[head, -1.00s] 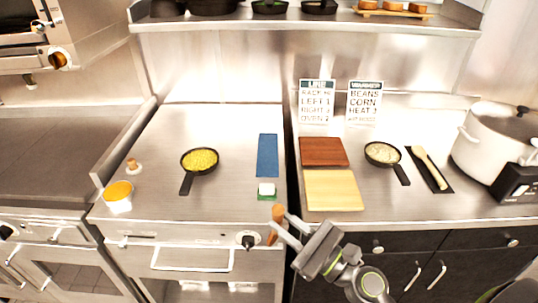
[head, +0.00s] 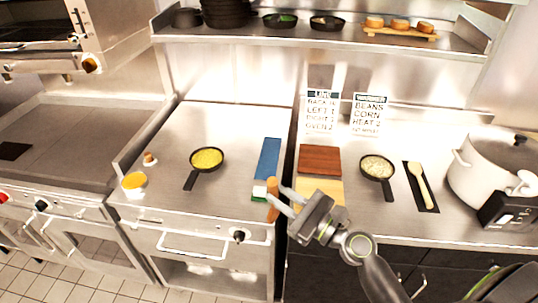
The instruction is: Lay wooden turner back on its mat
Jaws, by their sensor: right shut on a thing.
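My right gripper (head: 282,200) is shut on a brown wooden piece (head: 272,198), which I take to be the wooden turner. It is seen nearly end-on, upright in the picture, and much of its shape cannot be made out. The gripper is over the front of the counter, between the blue mat and the light cutting board. The blue mat (head: 268,156) lies bare on the steel top, just behind the held piece. A black mat (head: 411,172) at the right has a pale wooden utensil (head: 422,184) lying on it. My left gripper is not in view.
A white block (head: 259,190) on green sits at the blue mat's front end. Pans with yellow food (head: 207,159) and pale food (head: 377,168) stand left and right. Brown (head: 320,159) and light (head: 322,190) boards lie between. A white pot (head: 490,165) stands far right.

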